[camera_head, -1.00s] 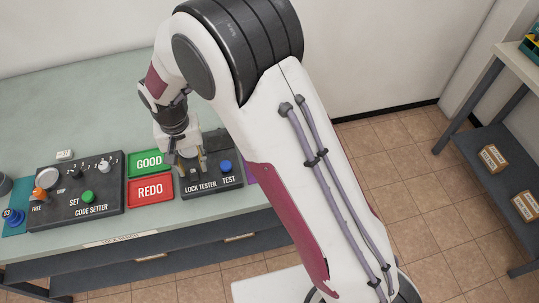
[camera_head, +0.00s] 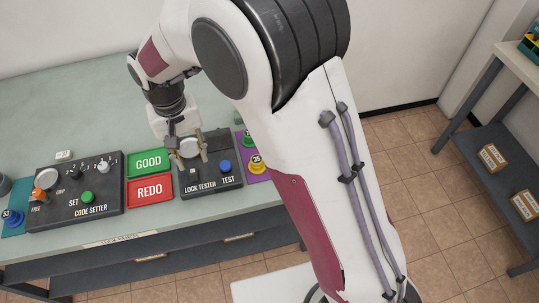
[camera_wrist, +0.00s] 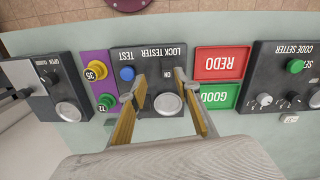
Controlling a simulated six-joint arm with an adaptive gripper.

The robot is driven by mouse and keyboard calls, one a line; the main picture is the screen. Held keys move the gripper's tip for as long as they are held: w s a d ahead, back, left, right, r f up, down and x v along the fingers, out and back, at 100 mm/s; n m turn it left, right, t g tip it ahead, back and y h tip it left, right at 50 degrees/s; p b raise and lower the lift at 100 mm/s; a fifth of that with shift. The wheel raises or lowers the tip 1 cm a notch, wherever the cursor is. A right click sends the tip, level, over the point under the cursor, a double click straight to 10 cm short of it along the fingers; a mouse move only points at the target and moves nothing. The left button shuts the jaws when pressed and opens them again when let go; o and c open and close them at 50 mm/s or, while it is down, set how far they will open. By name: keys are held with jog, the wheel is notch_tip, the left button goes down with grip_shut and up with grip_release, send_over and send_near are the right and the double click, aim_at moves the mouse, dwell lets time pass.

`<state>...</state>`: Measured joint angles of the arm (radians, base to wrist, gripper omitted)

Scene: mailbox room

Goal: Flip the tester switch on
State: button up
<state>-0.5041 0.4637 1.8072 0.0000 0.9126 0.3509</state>
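The lock tester (camera_head: 226,180) is a dark box on the bench with a blue TEST button (camera_head: 225,167) and a round silver disc (camera_head: 189,147). Its small switch (camera_head: 192,178) sits above the LOCK TESTER lettering; in the wrist view it is by the ON label (camera_wrist: 167,73), partly behind a fingertip. Its position is too small to tell. My gripper (camera_head: 189,145) is over the tester. In the wrist view my gripper (camera_wrist: 161,82) has its two yellowish fingers apart with nothing between them, the disc showing below. One fingertip appears close to the switch; contact cannot be told.
Left of the tester are the green GOOD tray (camera_head: 149,161) and red REDO tray (camera_head: 150,189), then the code setter (camera_head: 75,190).

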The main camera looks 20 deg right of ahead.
jog(key=s+d+r+t, duration=0.2)
jog(key=s+d+r, duration=1)
jog(key=d, duration=0.4)
jog(key=shift+s+n+y, duration=0.3)
jog(key=shift+s+n, duration=0.1)
jog(key=shift+s, duration=0.3)
dwell(0.7)
dwell(0.6)
jog(key=s+d+r+m+t, duration=0.2)
jog(key=s+d+r+t, duration=0.2)
jog(key=s+d+r, duration=0.1)
jog(key=shift+s+d+r+m, duration=0.3)
jog(key=shift+s+d, duration=0.4)
jog(key=shift+d, duration=0.4)
